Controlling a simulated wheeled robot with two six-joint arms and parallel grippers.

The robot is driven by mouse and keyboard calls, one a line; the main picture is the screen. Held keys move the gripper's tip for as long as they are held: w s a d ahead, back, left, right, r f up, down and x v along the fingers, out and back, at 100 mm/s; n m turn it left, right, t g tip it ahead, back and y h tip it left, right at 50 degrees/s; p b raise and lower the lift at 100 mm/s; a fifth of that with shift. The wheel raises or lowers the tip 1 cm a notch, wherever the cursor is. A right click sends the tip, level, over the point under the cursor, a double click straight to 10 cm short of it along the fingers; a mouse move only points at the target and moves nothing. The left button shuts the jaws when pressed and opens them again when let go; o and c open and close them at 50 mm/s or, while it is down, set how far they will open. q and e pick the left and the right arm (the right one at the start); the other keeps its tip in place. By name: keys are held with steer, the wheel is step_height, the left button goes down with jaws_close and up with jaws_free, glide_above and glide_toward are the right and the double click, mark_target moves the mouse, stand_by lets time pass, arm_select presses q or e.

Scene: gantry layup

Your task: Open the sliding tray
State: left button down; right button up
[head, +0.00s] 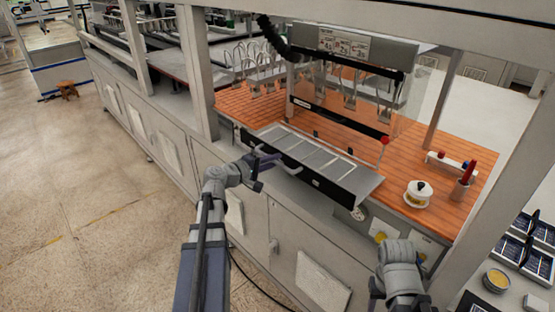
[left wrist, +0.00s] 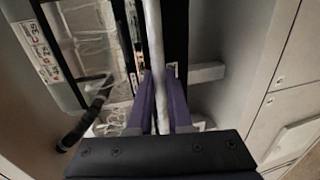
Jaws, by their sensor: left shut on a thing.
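The sliding tray (head: 318,162) is a long grey panel with pale dividers and a dark front, set at the edge of the orange-topped bench. It reaches out over the bench's front side. My left gripper (head: 268,160) is at the left part of the tray's front. In the left wrist view its purple fingers (left wrist: 161,98) are closed on a pale bar, the tray's handle (left wrist: 154,40), which runs between them. My right gripper (head: 375,292) is low at the right, away from the tray, and its fingers are mostly hidden.
A clear screen with hanging clips (head: 350,92) stands behind the tray. A white round pot (head: 418,194) and a red-topped holder (head: 464,181) stand on the bench to the right. Pale posts (head: 197,75) rise from the bench edge.

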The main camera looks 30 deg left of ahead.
arm_select(q)
steer(key=shift+s+f, duration=0.1)
steer(key=shift+s, duration=0.1)
steer(key=c, duration=1.3)
jaws_free()
steer(key=shift+o, duration=1.4)
steer(key=shift+s+a, duration=0.15)
steer(key=shift+o, duration=0.8)
steer(key=p+v, duration=0.1)
steer(key=v, duration=0.6)
steer(key=shift+s+p, duration=0.3)
